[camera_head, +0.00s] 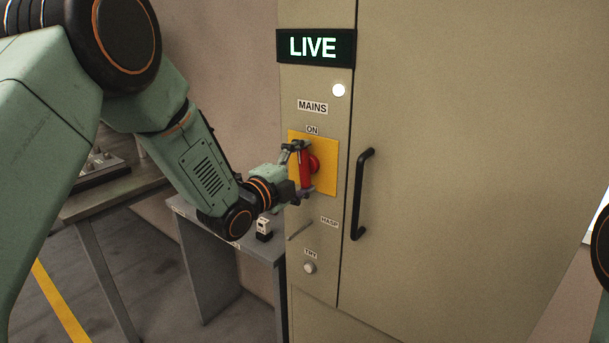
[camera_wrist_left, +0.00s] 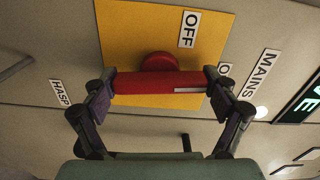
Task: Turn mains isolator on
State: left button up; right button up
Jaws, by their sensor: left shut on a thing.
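The red isolator handle (camera_head: 306,170) stands upright on its yellow plate (camera_head: 327,178), in line with the ON label (camera_head: 312,130). My left gripper (camera_head: 299,171) is shut on the handle, one finger at its upper end and one at its lower end. In the left wrist view the handle (camera_wrist_left: 160,83) lies across between the fingertips of the gripper (camera_wrist_left: 160,84), with the red round hub behind it. The LIVE sign (camera_head: 315,47) is lit green-white. My right gripper is not visible.
A bright white lamp (camera_head: 338,90) is under the sign. A black door handle (camera_head: 362,194) sticks out right of the plate. Below are the HASP label (camera_head: 329,222) and TRY button (camera_head: 310,267). A grey table (camera_head: 235,235) with a small device (camera_head: 264,229) stands left of the cabinet.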

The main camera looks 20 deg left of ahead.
pick_arm(q)
jog(key=shift+m+b, duration=0.35)
jog(key=shift+m, duration=0.25)
jog(key=o, duration=1)
jog(key=shift+c, duration=0.2)
jog(key=shift+s, duration=0.1)
jog(key=v, duration=1.2)
